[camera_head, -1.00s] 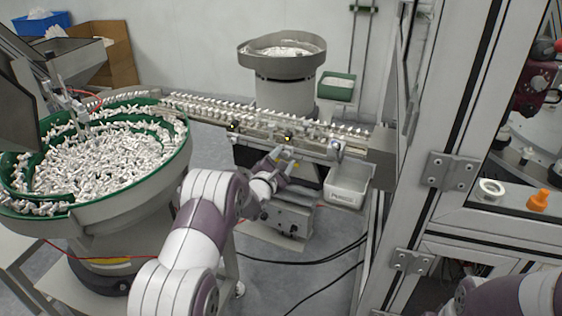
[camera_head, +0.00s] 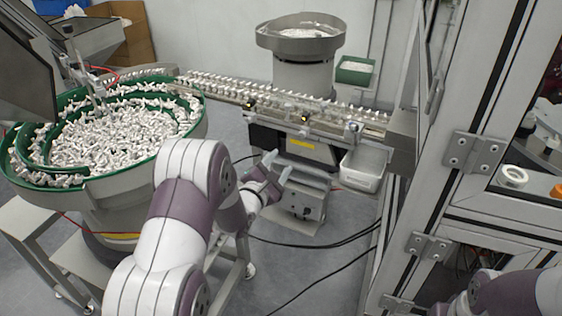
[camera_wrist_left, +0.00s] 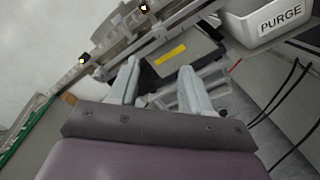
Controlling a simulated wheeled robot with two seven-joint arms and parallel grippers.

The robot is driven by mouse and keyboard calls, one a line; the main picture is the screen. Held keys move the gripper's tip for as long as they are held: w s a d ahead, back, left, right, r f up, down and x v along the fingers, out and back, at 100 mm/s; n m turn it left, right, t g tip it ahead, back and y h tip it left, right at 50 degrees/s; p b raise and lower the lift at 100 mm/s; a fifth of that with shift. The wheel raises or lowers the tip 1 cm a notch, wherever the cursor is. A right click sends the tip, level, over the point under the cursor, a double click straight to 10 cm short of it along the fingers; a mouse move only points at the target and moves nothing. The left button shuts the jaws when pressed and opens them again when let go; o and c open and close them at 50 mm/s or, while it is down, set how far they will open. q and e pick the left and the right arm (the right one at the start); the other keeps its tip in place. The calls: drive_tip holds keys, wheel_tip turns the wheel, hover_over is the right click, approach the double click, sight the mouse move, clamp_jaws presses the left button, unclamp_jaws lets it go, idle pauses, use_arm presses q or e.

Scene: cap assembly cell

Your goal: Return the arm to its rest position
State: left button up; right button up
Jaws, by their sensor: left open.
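My left arm comes in from the lower left in the head view. Its gripper (camera_head: 277,168) is open and empty, in front of the conveyor rail (camera_head: 270,98) and apart from it. In the left wrist view the two pale fingers of the left gripper (camera_wrist_left: 160,88) stand spread with nothing between them. Part of my right arm (camera_head: 510,295) shows at the lower right; its gripper is out of the picture.
A bowl feeder (camera_head: 150,172) full of white parts stands at left. A second feeder (camera_head: 300,45) stands behind the rail. A white bin (camera_head: 363,168), marked PURGE in the wrist view (camera_wrist_left: 262,22), hangs below the rail. A metal frame (camera_head: 455,190) bounds the right. Cables cross the floor.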

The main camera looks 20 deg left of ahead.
use_arm(q)
drive_tip(key=s+a+f+m+g+y, duration=0.2)
drive_tip(key=s+f+m+g+y, duration=0.1)
drive_tip(key=s+f+m+g, duration=0.85)
drive_tip(key=s+d+r+m+g, duration=0.2)
drive_tip(key=s+d+r+m, duration=0.1)
drive_tip(key=s+m, duration=0.4)
drive_tip(key=s+d+r+m+g+p, duration=0.1)
drive_tip(key=s+d+r+m+g, duration=0.2)
drive_tip(key=s+m, duration=0.4)
drive_tip(key=s+d+r, duration=0.1)
drive_tip(key=s, duration=0.3)
drive_tip(key=shift+s+r+p, duration=0.3)
drive_tip(key=shift+s, duration=0.05)
